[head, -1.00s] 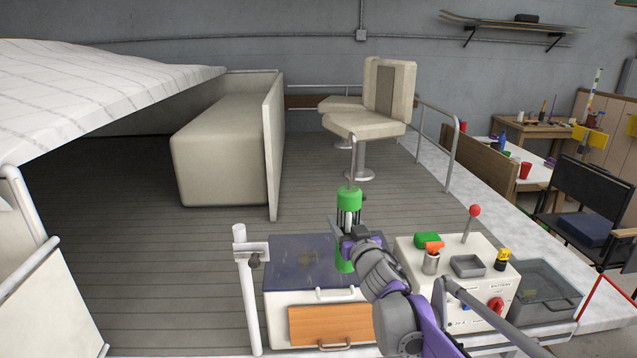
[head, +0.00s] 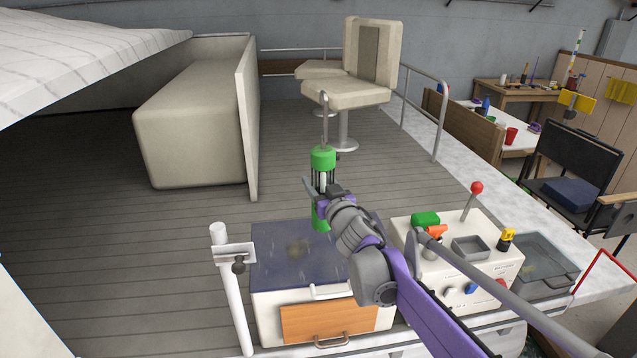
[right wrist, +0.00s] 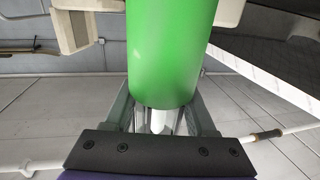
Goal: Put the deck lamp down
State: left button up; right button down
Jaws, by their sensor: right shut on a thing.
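The deck lamp (head: 323,160) is a green cylinder with a caged white middle and a wire hook on top. My right gripper (head: 322,190) is shut on its middle and holds it upright in the head view. The lamp's green base shows below the fingers, over the back edge of the dark blue-topped chest; whether it touches anything I cannot tell. In the right wrist view the lamp's green end (right wrist: 170,50) fills the centre, with the fingers on both sides of the white middle. My left gripper is not in view.
The chest's dark top (head: 290,250) is clear apart from a dull mark. A white console (head: 440,265) with a red-knobbed lever, small tray and green block stands to the right. A white post (head: 230,290) stands at the left. Grey deck (head: 200,215) lies open behind.

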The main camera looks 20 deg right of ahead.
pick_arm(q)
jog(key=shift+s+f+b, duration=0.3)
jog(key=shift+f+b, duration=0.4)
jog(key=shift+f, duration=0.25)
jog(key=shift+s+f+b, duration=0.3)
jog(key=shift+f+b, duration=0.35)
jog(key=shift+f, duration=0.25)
pick_arm(e)
jog(key=shift+f, duration=2.5)
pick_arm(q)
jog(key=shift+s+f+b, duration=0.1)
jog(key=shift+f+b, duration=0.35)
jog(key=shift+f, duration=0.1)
pick_arm(e)
jog(key=shift+f, duration=0.75)
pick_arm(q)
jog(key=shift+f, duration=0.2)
pick_arm(e)
jog(key=shift+f, duration=0.25)
jog(key=shift+c, duration=0.7)
grip_release()
pick_arm(q)
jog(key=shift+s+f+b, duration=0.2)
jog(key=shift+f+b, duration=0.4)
jog(key=shift+b, duration=0.15)
pick_arm(e)
jog(key=s, duration=1.1)
jog(key=shift+a, duration=0.3)
jog(key=shift+w, duration=0.1)
